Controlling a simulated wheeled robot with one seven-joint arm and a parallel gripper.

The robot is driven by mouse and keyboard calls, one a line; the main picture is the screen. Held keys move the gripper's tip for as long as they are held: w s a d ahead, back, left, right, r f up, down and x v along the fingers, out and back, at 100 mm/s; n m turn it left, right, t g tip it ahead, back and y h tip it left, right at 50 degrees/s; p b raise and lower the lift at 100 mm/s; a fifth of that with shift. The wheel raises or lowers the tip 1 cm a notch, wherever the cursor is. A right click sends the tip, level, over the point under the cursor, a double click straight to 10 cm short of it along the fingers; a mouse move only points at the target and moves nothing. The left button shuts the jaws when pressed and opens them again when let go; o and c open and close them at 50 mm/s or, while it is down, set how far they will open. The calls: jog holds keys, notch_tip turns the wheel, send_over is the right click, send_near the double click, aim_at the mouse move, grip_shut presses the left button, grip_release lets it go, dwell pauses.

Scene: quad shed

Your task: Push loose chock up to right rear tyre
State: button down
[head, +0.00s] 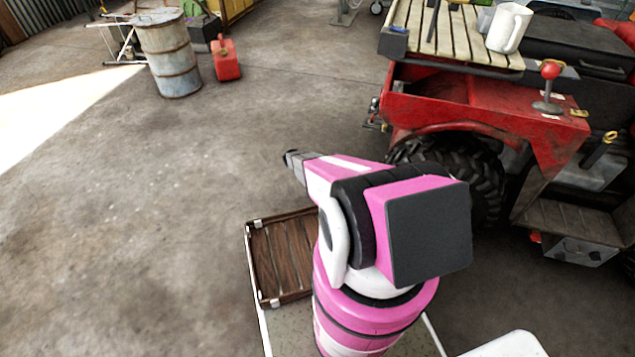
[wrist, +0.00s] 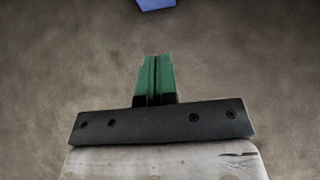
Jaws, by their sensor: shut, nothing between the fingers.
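The quad's rear tyre (head: 465,160), black and knobbly, sits under the red fender, partly hidden behind my arm. My gripper (head: 290,157) points left of the tyre in the head view, above bare floor. In the wrist view its green fingers (wrist: 155,75) are shut together and empty. A small part of a blue object (wrist: 156,4) shows at the top edge of the wrist view, ahead of the fingertips and apart from them. It may be the chock; too little shows to be sure. No chock shows in the head view.
A red quad (head: 480,100) with a slatted rack (head: 450,40) and a white mug (head: 508,28) stands at the right. A rusty drum (head: 168,55) and a red fuel can (head: 226,60) stand at the back left. The concrete floor at left is clear.

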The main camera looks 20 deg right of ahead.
jog(key=x, duration=0.8)
jog(key=shift+s+d+r, duration=0.15)
jog(key=shift+s+d, duration=0.6)
jog(key=shift+d, duration=0.25)
jog(key=shift+s+d, duration=0.4)
jog(key=shift+d, duration=0.15)
